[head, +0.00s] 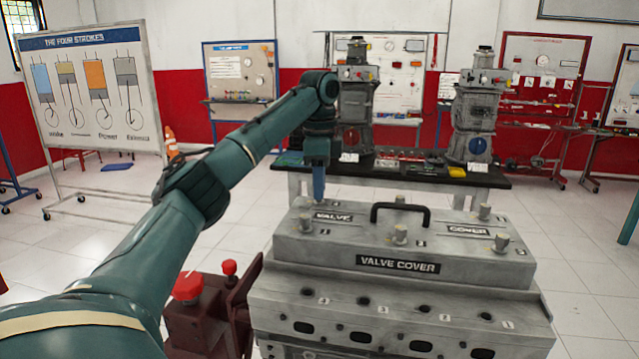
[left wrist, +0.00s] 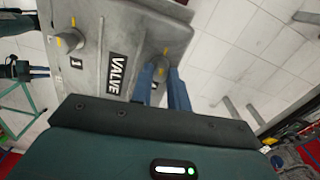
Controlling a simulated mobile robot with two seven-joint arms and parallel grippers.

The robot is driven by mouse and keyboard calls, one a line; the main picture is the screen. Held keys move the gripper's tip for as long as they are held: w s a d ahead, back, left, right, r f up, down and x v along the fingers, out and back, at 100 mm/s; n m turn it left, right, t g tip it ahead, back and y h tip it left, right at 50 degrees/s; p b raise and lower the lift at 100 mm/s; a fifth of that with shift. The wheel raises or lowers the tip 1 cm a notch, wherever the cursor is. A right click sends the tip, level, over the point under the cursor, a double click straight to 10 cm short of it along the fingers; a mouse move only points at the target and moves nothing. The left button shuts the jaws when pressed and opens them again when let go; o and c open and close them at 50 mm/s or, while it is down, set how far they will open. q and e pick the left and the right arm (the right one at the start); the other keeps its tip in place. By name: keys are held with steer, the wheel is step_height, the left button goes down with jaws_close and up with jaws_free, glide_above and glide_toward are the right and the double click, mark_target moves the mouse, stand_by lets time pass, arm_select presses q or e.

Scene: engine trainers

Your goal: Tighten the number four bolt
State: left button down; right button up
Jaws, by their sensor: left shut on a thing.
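The grey valve cover (head: 340,250) sits on top of the engine block, with bolts standing up from its top. My left gripper (head: 319,198) points straight down at the cover's back left corner, by the VALVE label. It is shut on the back left bolt (left wrist: 158,72), with the two blue fingers on either side of it in the left wrist view. No number by this bolt is readable. The front left bolt (head: 305,222) stands free; a label 1 is near it in the left wrist view. The middle bolt (head: 400,233) and front right bolt (head: 501,243) stand free. My right gripper is not in view.
A black handle (head: 400,208) arches over the cover. Red knobs (head: 188,286) on a dark red unit stand left of the engine. A black-topped bench (head: 480,180) with more engine trainers is behind. A Four Strokes board (head: 95,90) stands at left, with open floor around.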

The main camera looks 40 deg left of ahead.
arm_select(q)
steer(key=shift+m, duration=0.5)
steer(key=c, duration=1.3)
jaws_free()
steer(key=shift+c, duration=0.2)
step_height(320, 180, up, 13)
steer(key=shift+r, duration=0.15)
